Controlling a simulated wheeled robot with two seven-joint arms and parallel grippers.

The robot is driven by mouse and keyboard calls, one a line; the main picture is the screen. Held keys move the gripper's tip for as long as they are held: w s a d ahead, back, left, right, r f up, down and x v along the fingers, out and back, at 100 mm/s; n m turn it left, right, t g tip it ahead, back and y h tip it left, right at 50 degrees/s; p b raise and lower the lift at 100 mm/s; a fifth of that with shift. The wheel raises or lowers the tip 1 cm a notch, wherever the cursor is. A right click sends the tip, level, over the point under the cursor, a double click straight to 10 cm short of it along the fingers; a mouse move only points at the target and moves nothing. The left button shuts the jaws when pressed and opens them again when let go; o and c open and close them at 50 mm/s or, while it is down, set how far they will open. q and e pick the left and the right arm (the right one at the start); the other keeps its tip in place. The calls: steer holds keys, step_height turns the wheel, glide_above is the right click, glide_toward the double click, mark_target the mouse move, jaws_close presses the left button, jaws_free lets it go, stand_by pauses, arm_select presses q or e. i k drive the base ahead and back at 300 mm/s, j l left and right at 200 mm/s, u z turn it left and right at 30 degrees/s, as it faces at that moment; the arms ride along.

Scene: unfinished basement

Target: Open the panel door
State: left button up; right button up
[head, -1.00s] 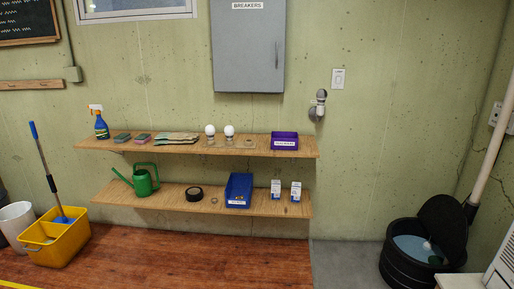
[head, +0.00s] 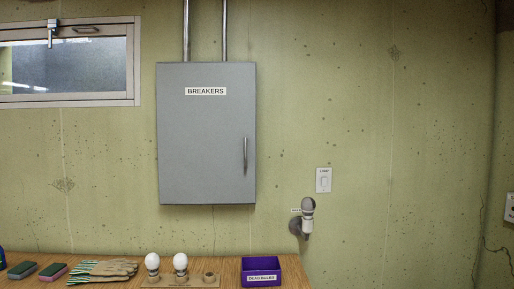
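The breaker panel is a grey metal box on the wall with a flat door (head: 200,135) labelled "BREAKERS" (head: 206,91). The door is shut. A slim vertical metal handle (head: 245,155) sits near its right edge, below mid-height. Two metal conduits (head: 205,30) rise from the top of the box. Neither of my grippers shows in the head view.
Below the panel a wooden shelf (head: 115,282) holds sponges, gloves (head: 103,268), two white bulbs (head: 166,263) and a purple bin (head: 262,271). A wall lamp socket (head: 306,217) and a lamp switch (head: 323,180) are right of the panel. A window (head: 68,65) is at upper left.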

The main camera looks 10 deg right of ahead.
mark_target(207, 112)
steer(key=i+z, duration=0.35)
steer(key=i, duration=0.2)
steer(key=i+j+z, duration=0.15)
steer(key=i+z, duration=0.15)
steer(key=i, duration=0.25)
